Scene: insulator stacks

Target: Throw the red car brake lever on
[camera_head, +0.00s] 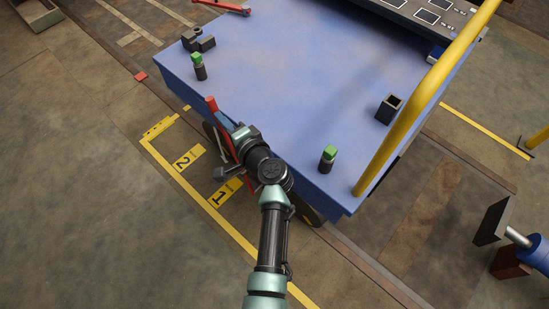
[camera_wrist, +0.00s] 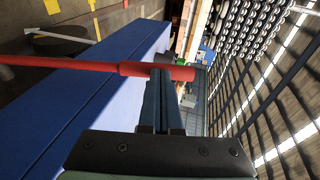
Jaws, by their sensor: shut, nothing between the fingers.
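The red car brake lever (camera_head: 228,140) stands at the near-left side of the blue car deck (camera_head: 290,75), its grip end upward and leaning slightly left in the head view. In the wrist view the lever (camera_wrist: 70,64) runs in from the left and ends in a thicker red grip (camera_wrist: 182,72). My gripper (camera_wrist: 163,76) is shut and empty. Its fingertips are right at the grip, overlapping it in the picture; I cannot tell whether they touch. In the head view my gripper (camera_head: 223,119) is beside the lever, and my wrist hides part of the car's side.
Green-topped posts (camera_head: 328,158) (camera_head: 199,68) and dark sockets (camera_head: 389,108) stand on the deck. A yellow rail (camera_head: 430,95) rises at its right. Yellow plates marked 2 (camera_head: 183,160) and 1 (camera_head: 221,195) lie beside the car.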

